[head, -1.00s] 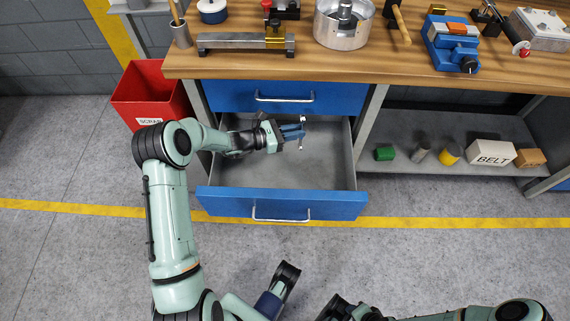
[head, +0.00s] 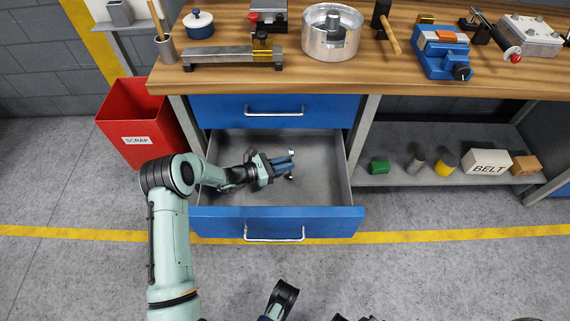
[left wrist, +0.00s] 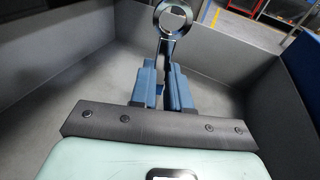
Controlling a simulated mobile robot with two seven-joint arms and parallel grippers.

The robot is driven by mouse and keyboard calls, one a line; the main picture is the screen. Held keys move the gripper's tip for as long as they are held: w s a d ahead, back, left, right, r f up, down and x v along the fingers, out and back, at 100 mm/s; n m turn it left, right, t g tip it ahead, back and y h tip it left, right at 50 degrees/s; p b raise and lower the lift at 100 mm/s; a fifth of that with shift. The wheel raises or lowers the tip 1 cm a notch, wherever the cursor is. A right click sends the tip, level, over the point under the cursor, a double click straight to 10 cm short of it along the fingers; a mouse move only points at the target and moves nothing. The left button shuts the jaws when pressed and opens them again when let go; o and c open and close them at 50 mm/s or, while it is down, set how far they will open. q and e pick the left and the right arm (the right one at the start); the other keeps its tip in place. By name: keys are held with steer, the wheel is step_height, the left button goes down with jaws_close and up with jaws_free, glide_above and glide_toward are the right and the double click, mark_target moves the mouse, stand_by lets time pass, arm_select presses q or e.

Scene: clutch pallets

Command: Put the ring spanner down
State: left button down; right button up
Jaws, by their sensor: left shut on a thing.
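The ring spanner (left wrist: 166,50) is a dark metal tool with a round ring end, seen upright in the left wrist view. My left gripper (left wrist: 163,72) is shut on its shank between blue fingers. In the head view the left gripper (head: 290,165) is inside the open drawer (head: 325,190). Small ends of the spanner (head: 291,153) show on both sides of the fingers there. Whether the spanner touches the drawer floor I cannot tell.
The grey drawer interior around the gripper looks empty. A closed blue drawer (head: 235,108) and the wooden bench top (head: 380,75) with tools are above. A red scrap bin (head: 140,125) stands left. A lower shelf (head: 400,178) on the right holds several items.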

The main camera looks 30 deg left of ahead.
arm_select(q)
steer(key=shift+f, duration=0.1)
steer(key=c, duration=1.1)
jaws_free()
arm_select(e)
steer(key=shift+w+d, duration=0.1)
arm_select(q)
steer(key=p+v, duration=0.2)
steer(key=v, duration=1)
steer(key=shift+r, duration=0.2)
arm_select(e)
steer(key=shift+g+y, duration=0.3)
steer(key=shift+g, duration=0.2)
steer(key=s, duration=0.1)
steer(key=s+a+r, duration=0.1)
steer(key=s+r, duration=0.1)
steer(key=shift+s+a+r, duration=0.15)
steer(key=shift+s+a, duration=0.05)
steer(key=shift+a, duration=0.2)
arm_select(q)
steer(key=shift+r, duration=0.1)
arm_select(e)
steer(key=shift+r, duration=0.1)
